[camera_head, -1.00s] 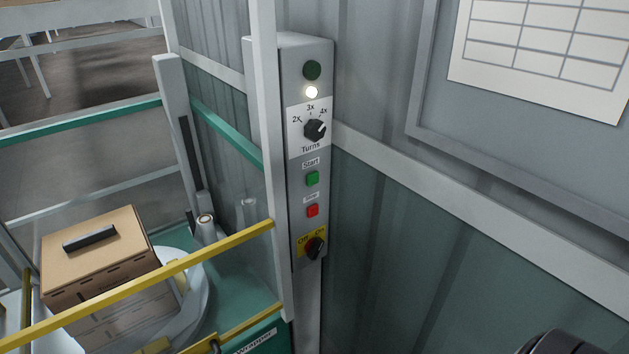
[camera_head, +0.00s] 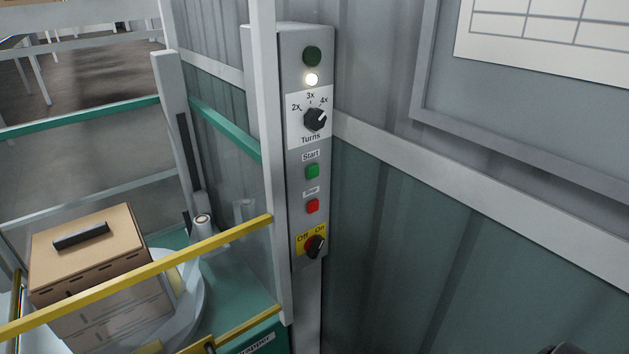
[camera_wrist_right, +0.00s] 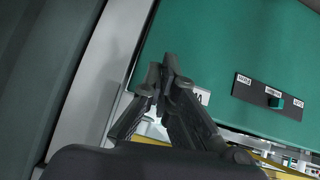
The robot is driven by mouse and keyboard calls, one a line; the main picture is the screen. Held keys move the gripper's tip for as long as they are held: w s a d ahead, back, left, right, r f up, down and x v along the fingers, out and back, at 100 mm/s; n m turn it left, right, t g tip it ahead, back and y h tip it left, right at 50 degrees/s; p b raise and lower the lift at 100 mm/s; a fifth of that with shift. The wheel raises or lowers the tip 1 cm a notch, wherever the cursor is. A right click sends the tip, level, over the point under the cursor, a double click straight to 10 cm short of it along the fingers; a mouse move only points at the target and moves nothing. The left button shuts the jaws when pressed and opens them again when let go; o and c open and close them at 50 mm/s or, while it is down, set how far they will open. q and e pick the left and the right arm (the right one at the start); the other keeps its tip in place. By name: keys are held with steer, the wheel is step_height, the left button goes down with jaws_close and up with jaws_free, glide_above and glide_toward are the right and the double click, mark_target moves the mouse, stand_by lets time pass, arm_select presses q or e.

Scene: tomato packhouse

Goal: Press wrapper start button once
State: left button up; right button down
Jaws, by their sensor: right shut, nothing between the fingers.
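The green start button (camera_head: 312,171) is on the front of a grey control column (camera_head: 288,150), under a "Start" label. A red button (camera_head: 312,206) sits below it. Above are a dark green lamp (camera_head: 312,56), a lit white lamp (camera_head: 312,79) and a black Turns knob (camera_head: 315,119) turned toward 4x. An Off/On switch (camera_head: 316,246) is lowest. Nothing touches the start button. My right gripper (camera_wrist_right: 162,75) is shut and empty in the wrist view, in front of a green housing (camera_wrist_right: 225,55); the start button is not visible there. My left gripper is not in view.
A yellow bar (camera_head: 150,267) crosses in front of the wrapper turntable (camera_head: 192,310), which bears a cardboard box (camera_head: 95,235). A pale post (camera_head: 268,150) stands just left of the column. Wall panels and a framed chart (camera_head: 545,30) are at right. The wrist view shows a small lever (camera_wrist_right: 276,102).

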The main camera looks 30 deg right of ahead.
steer(key=w+d+r+t+b, duration=0.3)
steer(key=w+d+r+t, duration=0.1)
steer(key=w+r, duration=0.8)
steer(key=t+h+b, duration=0.6)
steer(key=t, duration=0.6)
glide_toward(313, 171)
steer(key=s+d+r, duration=0.2)
steer(key=s+r, duration=0.4)
steer(key=shift+s+d+r+m, duration=0.15)
steer(key=shift+d+m, duration=0.05)
steer(key=shift+m, duration=0.2)
steer(key=w+b, duration=0.2)
steer(key=w, duration=0.6)
steer(key=shift+w+a, duration=0.35)
steer(key=shift+w, duration=0.05)
steer(key=shift+w, duration=0.15)
